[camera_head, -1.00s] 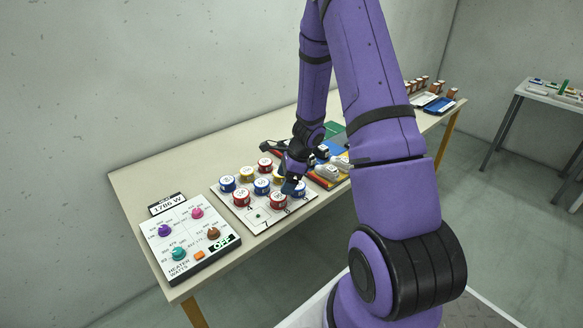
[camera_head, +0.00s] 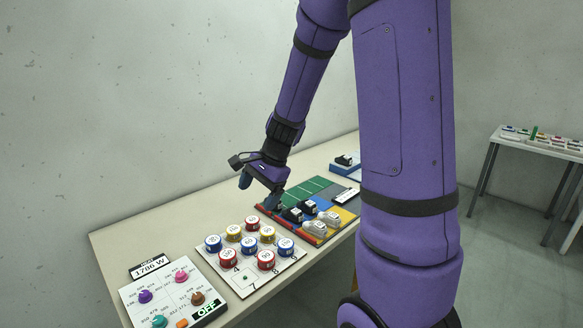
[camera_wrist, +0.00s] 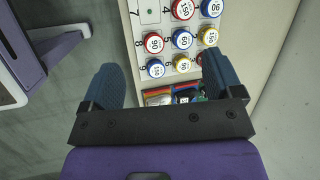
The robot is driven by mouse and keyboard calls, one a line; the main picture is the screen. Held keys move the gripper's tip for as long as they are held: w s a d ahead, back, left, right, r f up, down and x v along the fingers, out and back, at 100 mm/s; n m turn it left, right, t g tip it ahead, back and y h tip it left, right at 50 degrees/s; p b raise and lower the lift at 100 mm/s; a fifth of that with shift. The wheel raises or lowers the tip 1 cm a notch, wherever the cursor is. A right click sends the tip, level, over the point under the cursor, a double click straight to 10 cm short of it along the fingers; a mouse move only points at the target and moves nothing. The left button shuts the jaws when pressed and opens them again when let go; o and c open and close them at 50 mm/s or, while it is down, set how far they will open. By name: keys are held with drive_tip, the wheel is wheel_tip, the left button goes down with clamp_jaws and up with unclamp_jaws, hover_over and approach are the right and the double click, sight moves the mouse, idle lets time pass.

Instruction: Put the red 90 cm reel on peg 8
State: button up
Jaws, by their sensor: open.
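A red reel (camera_head: 266,259) sits on the white peg board in the front row, beside the number 8 in the wrist view (camera_wrist: 153,42). Its label is too small to read surely. Two other red reels stand on the board: one marked 150 by peg 4 (camera_wrist: 183,9), and one in the back row (camera_head: 252,223), partly hidden by a finger in the wrist view. Peg 7 (camera_wrist: 150,12) is bare. My gripper (camera_head: 258,190) is open and empty, above and behind the board, apart from the reels. Its spread fingers show in the wrist view (camera_wrist: 162,62).
Blue and yellow reels fill the other pegs, including a blue one (camera_head: 286,246) at peg 9. A heater panel (camera_head: 172,290) stands left of the board. A second table (camera_head: 540,145) stands far right.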

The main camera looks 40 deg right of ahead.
drive_tip(key=s+a+r+n+t+h, duration=0.1)
drive_tip(key=s+a+r+n, duration=0.3)
drive_tip(key=s+r+n, duration=0.4)
drive_tip(key=s+a+r+n+t+h, duration=0.1)
drive_tip(key=s+a+r+n, duration=0.3)
drive_tip(key=s, duration=0.9)
drive_tip(key=shift+s+a+r+n+h, duration=0.2)
drive_tip(key=shift+r+n+h, duration=0.6)
drive_tip(key=shift+r+n, duration=1.45)
drive_tip(key=shift+r+m, duration=0.3)
drive_tip(key=shift+m, duration=0.05)
